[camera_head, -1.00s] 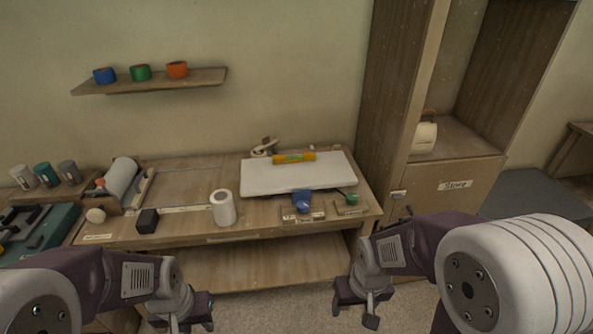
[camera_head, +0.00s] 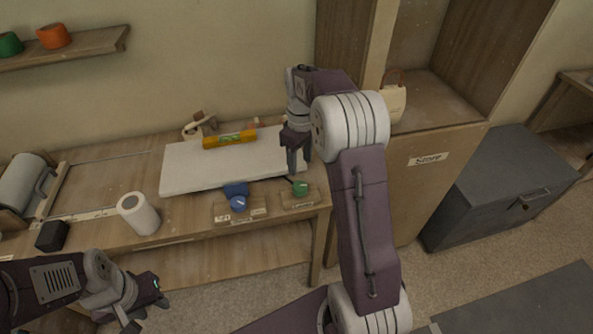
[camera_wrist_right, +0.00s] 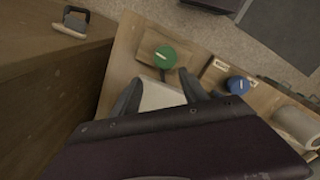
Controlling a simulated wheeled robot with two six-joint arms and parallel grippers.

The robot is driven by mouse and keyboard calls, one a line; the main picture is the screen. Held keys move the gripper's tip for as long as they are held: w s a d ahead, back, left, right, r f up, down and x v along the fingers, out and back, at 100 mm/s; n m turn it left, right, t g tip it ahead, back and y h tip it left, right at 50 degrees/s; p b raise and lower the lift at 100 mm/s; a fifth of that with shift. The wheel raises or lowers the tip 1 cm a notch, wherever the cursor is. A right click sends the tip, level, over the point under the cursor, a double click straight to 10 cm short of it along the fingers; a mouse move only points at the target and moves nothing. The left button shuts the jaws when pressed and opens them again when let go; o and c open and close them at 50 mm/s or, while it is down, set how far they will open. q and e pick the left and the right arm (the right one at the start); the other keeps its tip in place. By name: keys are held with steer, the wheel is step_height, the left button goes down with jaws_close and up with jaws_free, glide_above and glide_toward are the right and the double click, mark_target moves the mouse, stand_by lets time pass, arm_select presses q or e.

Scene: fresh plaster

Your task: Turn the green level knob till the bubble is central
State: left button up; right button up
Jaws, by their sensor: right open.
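The green level knob (camera_head: 300,188) sits on a small labelled wooden block at the bench's front right. It also shows in the right wrist view (camera_wrist_right: 165,57). My right gripper (camera_head: 294,168) is open, pointing down just behind and above the knob, and holds nothing. In the right wrist view its two fingers (camera_wrist_right: 160,78) are spread, with the knob just beyond their tips. A yellow spirit level (camera_head: 230,139) with a green vial lies on a white board (camera_head: 210,170); the bubble is too small to place. My left gripper (camera_head: 147,306) is open and empty in front of the bench.
A blue knob (camera_head: 238,203) on its own labelled block stands left of the green one. A white cylinder (camera_head: 138,214) and a black block (camera_head: 53,235) stand further left. A wooden cabinet (camera_head: 440,150) is right of the bench, beside a grey chest (camera_head: 500,185).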

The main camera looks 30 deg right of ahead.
mark_target(300, 185)
steer(key=shift+s+a, duration=0.45)
steer(key=shift+s, duration=0.2)
steer(key=shift+s+a, duration=0.4)
steer(key=shift+s, duration=0.2)
steer(key=f, duration=0.4)
steer(key=w+d+f, duration=0.1)
steer(key=f, duration=0.2)
steer(key=shift+f+b, duration=0.1)
steer(key=shift+b, duration=0.25)
steer(key=shift+s+a+f, duration=0.2)
steer(key=shift+f, duration=0.3)
steer(key=shift+w+d+f, duration=0.1)
steer(key=shift+w+d, duration=0.05)
steer(key=shift+c, duration=0.6)
arm_select(q)
steer(key=shift+s+a+f, duration=0.3)
steer(key=shift+s+a, duration=0.25)
steer(key=shift+a, duration=0.15)
arm_select(e)
steer(key=c, duration=1)
